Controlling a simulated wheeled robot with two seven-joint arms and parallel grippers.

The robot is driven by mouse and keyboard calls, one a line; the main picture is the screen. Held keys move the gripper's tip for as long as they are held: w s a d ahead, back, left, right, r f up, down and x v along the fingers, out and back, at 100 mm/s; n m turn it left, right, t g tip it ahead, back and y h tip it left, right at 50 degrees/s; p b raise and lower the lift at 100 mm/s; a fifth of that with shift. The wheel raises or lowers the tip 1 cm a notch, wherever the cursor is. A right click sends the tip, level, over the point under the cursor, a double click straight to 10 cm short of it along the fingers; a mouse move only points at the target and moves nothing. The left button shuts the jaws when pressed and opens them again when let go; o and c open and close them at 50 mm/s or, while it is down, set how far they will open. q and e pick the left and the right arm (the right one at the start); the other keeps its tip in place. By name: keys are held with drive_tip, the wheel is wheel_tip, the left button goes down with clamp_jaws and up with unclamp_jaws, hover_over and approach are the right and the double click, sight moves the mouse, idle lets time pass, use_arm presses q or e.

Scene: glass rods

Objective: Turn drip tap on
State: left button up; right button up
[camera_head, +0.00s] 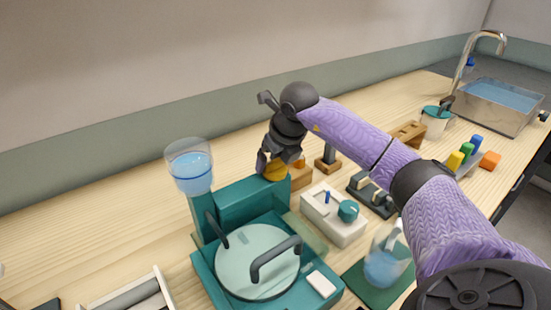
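A teal machine (205,262) stands at the front, with a clear tank of blue water (190,168) at its back left and a round pale disc (256,262) on top. A yellow knob-like part (275,171) shows at the back right corner of its raised teal block; I take it for the drip tap, though it is partly hidden. My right gripper (274,161) points down at this part, its dark fingers close beside it. Whether they touch or grip it I cannot tell. My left gripper is out of view.
Right of the machine stand a white box with a teal knob (348,210) and a glass flask (383,268) on a green mat. Wooden blocks (408,133), a teal-lidded pot (435,120) and a sink (503,103) lie further right. The counter left of the tank is mostly bare.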

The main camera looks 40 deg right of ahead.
drive_tip(key=c, duration=1)
